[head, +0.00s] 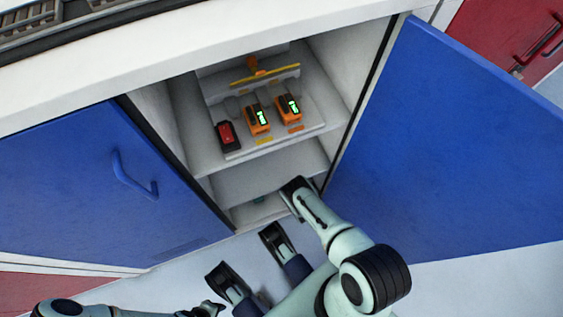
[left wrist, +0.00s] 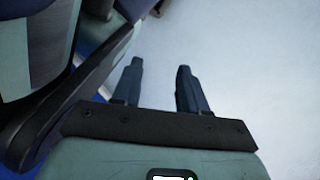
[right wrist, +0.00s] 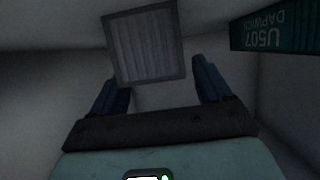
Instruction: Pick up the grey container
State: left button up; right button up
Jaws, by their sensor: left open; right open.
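The grey container (right wrist: 146,45) shows its ribbed, squarish end in the right wrist view, in a dim compartment. My right gripper (right wrist: 156,78) is open, and the container appears between and beyond its fingers. I cannot tell how far away it is, and I see no contact. In the head view my right arm reaches into the lower part of the open cabinet (head: 265,185), and the grey container cannot be made out there. My left gripper (left wrist: 160,68) is open and empty above the pale floor.
A dark green container (right wrist: 272,32) with white lettering is right of the grey one. The upper shelf (head: 205,158) holds a red device (head: 227,136) and two orange devices (head: 258,118). Blue doors stand open at left (head: 90,190) and right (head: 450,140).

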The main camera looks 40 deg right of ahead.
jog(key=shift+w+d+f, duration=0.15)
jog(key=shift+w+f, duration=0.05)
jog(key=shift+w, duration=0.3)
jog(key=c, duration=1.1)
jog(key=shift+c, duration=0.2)
jog(key=shift+r, duration=0.15)
